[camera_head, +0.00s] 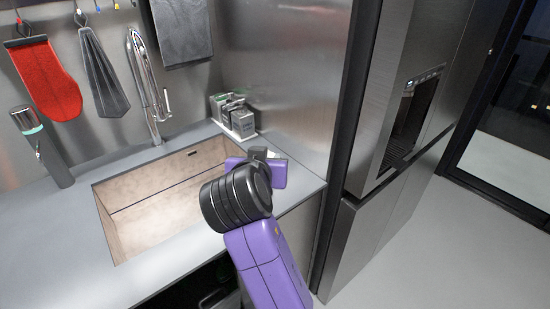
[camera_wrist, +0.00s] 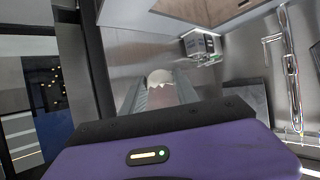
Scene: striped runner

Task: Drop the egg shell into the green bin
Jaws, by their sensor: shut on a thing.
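The egg shell (camera_wrist: 160,77) is a pale, jagged-edged piece between the two grey fingers of my gripper (camera_wrist: 160,88) in the wrist view. My gripper is shut on it and holds it up in the air. In the head view, my purple hand (camera_head: 278,174) is above the counter's right end, near the steel wall; the fingers and the shell are hidden there. I cannot make out the green bin in either view. The dark space under the counter (camera_head: 205,290) shows only dim shapes.
A beige sink (camera_head: 150,205) is set in the grey counter (camera_head: 65,245), with a tall tap (camera_head: 150,90) behind it. Small grey containers (camera_head: 236,117) stand at the back right. A steel fridge (camera_head: 375,220) stands to the right; the floor (camera_head: 425,265) before it is clear.

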